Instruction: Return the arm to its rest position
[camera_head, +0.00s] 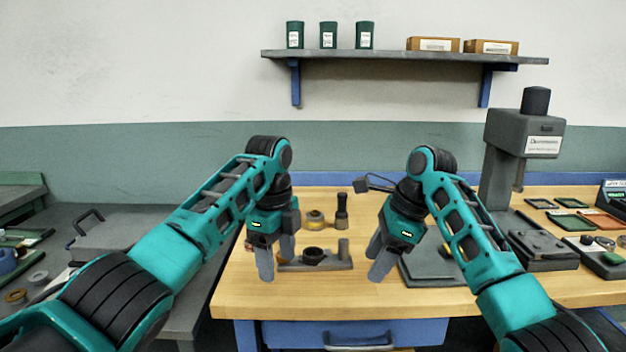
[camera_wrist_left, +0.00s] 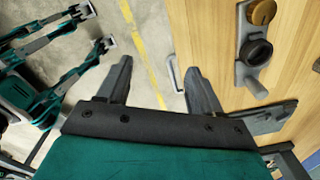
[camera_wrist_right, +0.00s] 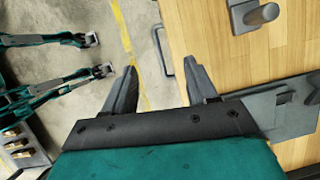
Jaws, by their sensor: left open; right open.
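My left gripper (camera_head: 277,262) hangs fingers down over the left part of the wooden bench, in front of a grey fixture with a dark ring (camera_head: 313,256). Its two fingers are apart and empty, and the left wrist view shows the gap between them (camera_wrist_left: 158,90). My right gripper (camera_head: 380,265) hangs fingers down and a little tilted, right of the fixture and left of a grey plate (camera_head: 430,270). Its fingers are also apart with nothing between them, as the right wrist view shows (camera_wrist_right: 162,88). Both arms reach forward over the bench.
A brass-coloured ring piece (camera_head: 316,218) and a dark upright tool (camera_head: 342,210) stand behind the fixture. A grey press (camera_head: 523,140) rises at the right, with trays (camera_head: 600,255) beside it. A shelf (camera_head: 400,56) is on the wall. The bench's front strip (camera_head: 330,303) is clear.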

